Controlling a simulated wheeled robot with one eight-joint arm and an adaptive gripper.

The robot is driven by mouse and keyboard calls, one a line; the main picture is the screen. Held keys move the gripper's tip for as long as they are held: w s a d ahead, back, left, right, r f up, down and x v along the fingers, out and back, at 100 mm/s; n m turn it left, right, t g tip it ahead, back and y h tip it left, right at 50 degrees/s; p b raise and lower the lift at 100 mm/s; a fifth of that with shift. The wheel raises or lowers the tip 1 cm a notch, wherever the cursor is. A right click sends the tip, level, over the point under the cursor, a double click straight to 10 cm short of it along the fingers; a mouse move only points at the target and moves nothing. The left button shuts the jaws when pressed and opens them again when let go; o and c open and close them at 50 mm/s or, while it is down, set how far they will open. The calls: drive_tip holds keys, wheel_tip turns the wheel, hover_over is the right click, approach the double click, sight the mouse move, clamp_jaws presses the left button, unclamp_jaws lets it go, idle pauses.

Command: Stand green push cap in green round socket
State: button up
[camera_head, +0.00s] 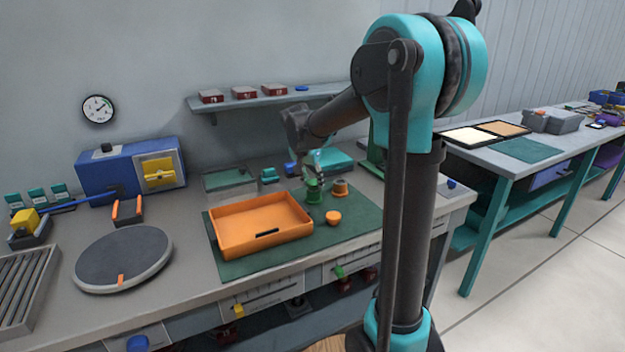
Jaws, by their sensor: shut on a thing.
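My gripper (314,168) is at the back right of the green mat, pointing down and shut on the green push cap (314,182). The cap is small in the picture and partly covered by the fingers. The green round socket (314,195) shows directly beneath the cap on the mat. The cap is at or just over the socket's top; I cannot tell whether it is seated or touching.
An orange tray (261,226) lies left of the socket on the green mat (345,235). An orange cap (333,217) and an orange-brown socket (340,188) stand close on the right. A teal box (332,160) is behind. The mat's front right is clear.

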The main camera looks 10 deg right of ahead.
drive_tip(key=shift+f, duration=0.15)
drive_tip(key=o, duration=0.9)
drive_tip(key=shift+c, duration=0.2)
